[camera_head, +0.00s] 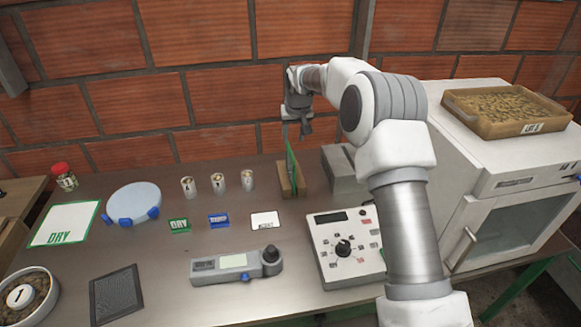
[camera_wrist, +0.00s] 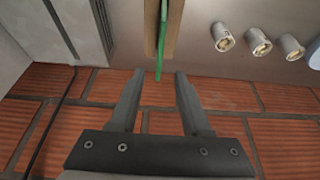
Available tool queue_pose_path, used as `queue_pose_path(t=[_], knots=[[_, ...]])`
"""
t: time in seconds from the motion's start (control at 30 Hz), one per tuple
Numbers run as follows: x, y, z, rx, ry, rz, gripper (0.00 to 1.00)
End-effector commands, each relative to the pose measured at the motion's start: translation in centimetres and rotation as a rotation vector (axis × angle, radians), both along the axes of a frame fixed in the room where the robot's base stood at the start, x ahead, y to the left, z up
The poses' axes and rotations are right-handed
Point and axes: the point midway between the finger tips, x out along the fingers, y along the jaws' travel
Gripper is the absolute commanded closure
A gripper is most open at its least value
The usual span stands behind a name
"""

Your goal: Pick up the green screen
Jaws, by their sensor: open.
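The green screen (camera_head: 291,163) is a thin upright panel standing in a tan wooden holder (camera_head: 283,187) towards the back of the metal table. My gripper (camera_head: 293,130) is above it, pointing down, with its fingers apart and empty. In the wrist view my gripper (camera_wrist: 156,76) shows two separated grey fingers. The green screen (camera_wrist: 161,45) appears edge-on there, its near end in line with the gap between the fingertips. Whether the fingertips overlap the panel's top edge cannot be told.
A grey box (camera_head: 345,170) stands right of the holder. Several small cups (camera_head: 218,182) stand to its left. A control panel (camera_head: 345,247) lies in front, and a white cabinet (camera_head: 500,150) bears a tray of beans (camera_head: 508,105). The brick wall is close behind.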

Motion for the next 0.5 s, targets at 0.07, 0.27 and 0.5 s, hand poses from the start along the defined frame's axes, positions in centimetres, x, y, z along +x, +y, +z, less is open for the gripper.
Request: queue_pose_path(t=[0.07,0.27,0.5], knots=[[0.6,0.2,-1.4,0.0,0.003,0.0,0.53],[1.8,0.4,-4.5,-0.001,0.001,0.001,0.53],[2.5,0.5,-6.1,0.0,0.0,0.0,0.53]])
